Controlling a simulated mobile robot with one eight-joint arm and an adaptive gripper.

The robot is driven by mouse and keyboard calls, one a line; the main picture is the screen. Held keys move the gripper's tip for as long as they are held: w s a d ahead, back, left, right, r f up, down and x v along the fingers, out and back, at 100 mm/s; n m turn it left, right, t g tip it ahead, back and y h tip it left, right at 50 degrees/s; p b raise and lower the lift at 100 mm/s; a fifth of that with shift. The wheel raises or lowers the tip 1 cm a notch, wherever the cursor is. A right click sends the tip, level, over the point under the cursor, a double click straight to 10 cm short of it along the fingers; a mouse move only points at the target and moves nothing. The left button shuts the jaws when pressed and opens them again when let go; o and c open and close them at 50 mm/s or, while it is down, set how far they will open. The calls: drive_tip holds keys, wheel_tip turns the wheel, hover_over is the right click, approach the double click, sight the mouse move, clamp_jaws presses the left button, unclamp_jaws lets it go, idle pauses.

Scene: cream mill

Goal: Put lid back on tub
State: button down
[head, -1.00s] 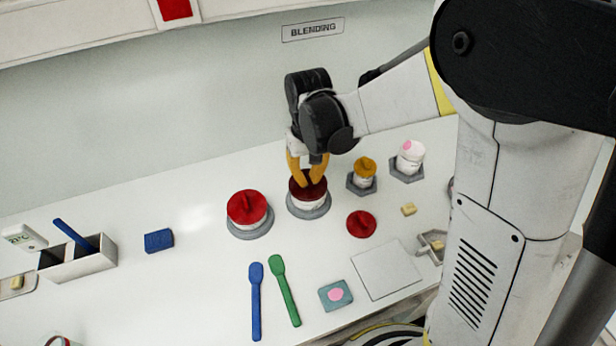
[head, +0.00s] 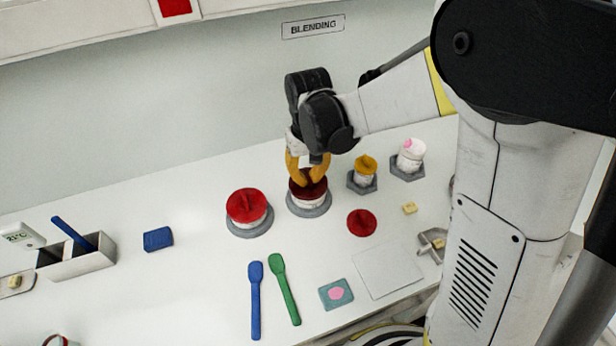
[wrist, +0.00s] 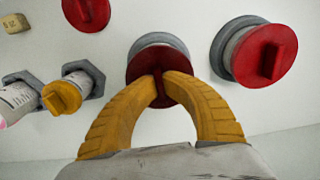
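A white tub (head: 309,200) stands in a grey round holder (head: 311,211) in the middle of the bench. A dark red lid (head: 303,191) with a raised grip bar is on top of it; in the wrist view the lid (wrist: 146,92) covers most of the tub. My gripper (head: 311,182) is over the lid from above, its yellow fingertips (wrist: 160,84) closed on both sides of the bar. I cannot tell whether the lid is fully seated. Another red lid (head: 361,223) lies flat on the bench to the front right, apart from any tub.
A second red-lidded tub (head: 248,207) stands close on the left. A yellow-lidded jar (head: 364,172) and a white jar (head: 410,155) stand right. Blue (head: 255,300) and green (head: 285,290) spatulas, a white sheet (head: 387,271) and a blue-grey card (head: 336,293) lie in front.

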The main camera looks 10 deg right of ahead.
drive_tip(key=shift+f, duration=0.2)
drive_tip(key=c, duration=0.8)
unclamp_jaws()
drive_tip(key=shift+c, duration=0.2)
drive_tip(key=shift+r+p, duration=1.45)
drive_tip(key=shift+r, duration=0.9)
clamp_jaws()
